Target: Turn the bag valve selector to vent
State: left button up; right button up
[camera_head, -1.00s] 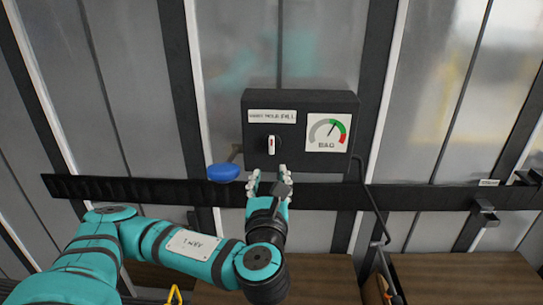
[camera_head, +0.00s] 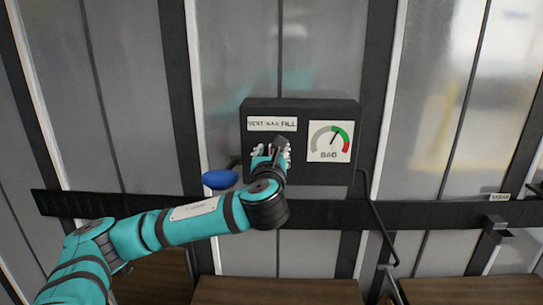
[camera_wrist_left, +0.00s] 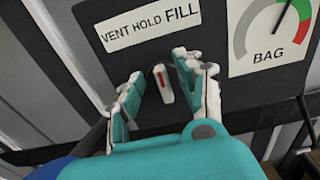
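The bag valve selector (camera_wrist_left: 162,84) is a small white knob with a red line on a dark box (camera_head: 355,172). It points roughly up toward the middle of the label (camera_wrist_left: 150,22), which reads VENT HOLD FILL; the label also shows in the head view (camera_head: 272,124). My left gripper (camera_wrist_left: 160,88) is open, one finger on each side of the knob, with visible gaps. In the head view my left gripper (camera_head: 270,153) is in front of the box and hides the knob. My right gripper is not in view.
A BAG gauge (camera_head: 331,142) is right of the knob, its needle up and right near the green band. A blue rounded thing (camera_head: 220,179) sticks out left of the box. A dark rail (camera_head: 420,214) crosses below. A bent dark rod (camera_head: 378,225) hangs at the right.

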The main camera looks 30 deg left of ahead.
pick_arm(q)
jog(key=shift+w+a, duration=0.25)
jog(key=shift+w, duration=0.15)
jog(key=shift+c, duration=0.2)
grip_shut()
jog(key=shift+n, duration=0.3)
jog(key=n, duration=0.4)
jog(key=shift+s+a+f+b, duration=0.25)
jog(key=shift+a+b, duration=0.05)
jog(key=shift+b, duration=0.1)
jog(key=n, duration=0.3)
jog(key=n+b, duration=0.1)
jog(key=n, duration=0.1)
jog(key=shift+s+a+f, duration=0.15)
jog(key=shift+a+f, duration=0.05)
jog(key=shift+a, duration=0.05)
